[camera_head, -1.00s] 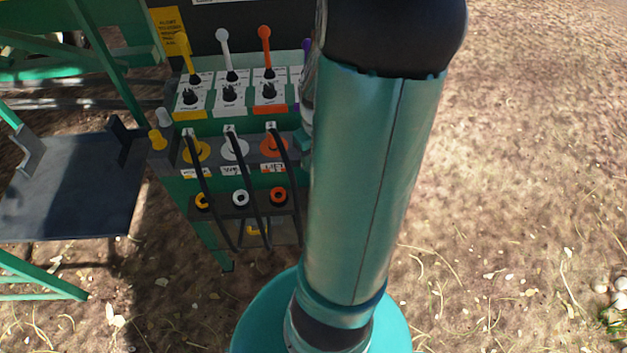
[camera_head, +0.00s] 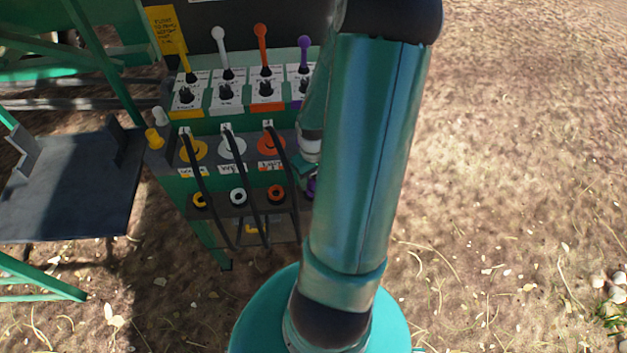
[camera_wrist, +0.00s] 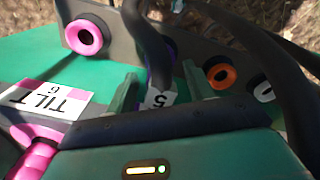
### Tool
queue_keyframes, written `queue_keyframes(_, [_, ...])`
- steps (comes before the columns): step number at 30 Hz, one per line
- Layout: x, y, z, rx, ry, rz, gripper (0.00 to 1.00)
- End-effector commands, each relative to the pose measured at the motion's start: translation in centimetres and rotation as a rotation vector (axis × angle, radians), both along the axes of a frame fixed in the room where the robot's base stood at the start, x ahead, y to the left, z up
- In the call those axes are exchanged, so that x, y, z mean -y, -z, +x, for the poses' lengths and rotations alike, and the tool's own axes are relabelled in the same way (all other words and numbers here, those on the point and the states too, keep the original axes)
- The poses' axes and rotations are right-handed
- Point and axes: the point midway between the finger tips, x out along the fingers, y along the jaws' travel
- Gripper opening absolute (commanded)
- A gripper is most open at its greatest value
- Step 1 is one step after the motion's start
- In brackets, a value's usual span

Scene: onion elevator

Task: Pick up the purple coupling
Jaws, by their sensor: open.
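In the wrist view, a dark hose with a white tag marked 5 (camera_wrist: 160,98) runs between the fingers of my gripper (camera_wrist: 158,76). A dim purple ring (camera_wrist: 171,46) shows behind this hose. The fingers are open, one on each side of the tag. Whether they touch it I cannot tell. The purple coupling's body is mostly hidden behind my gripper. In the head view, my arm covers most of the purple column. Only a purple lever (camera_head: 304,52) and a bit of a purple ring (camera_head: 311,187) show there.
Yellow, white and orange couplings (camera_head: 271,145) with black hoses stand left of my arm. In the wrist view, a pink ring (camera_wrist: 83,37), a TILT tag (camera_wrist: 55,99) and an orange ring (camera_wrist: 221,76) flank the gripper. A dark platform (camera_head: 70,185) lies left. Ground at right is open.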

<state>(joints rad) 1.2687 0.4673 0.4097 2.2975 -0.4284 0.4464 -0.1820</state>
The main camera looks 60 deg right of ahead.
Motion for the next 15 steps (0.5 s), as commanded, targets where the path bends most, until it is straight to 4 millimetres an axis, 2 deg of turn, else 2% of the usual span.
queue_keyframes(2, [0.01,-0.02,0.00,0.000,0.000,0.000,0.49])
queue_keyframes(9, [0.01,-0.04,0.00,0.000,0.000,0.000,0.02])
queue_keyframes(15, [0.03,-0.08,0.01,0.001,0.000,-0.001,0.02])
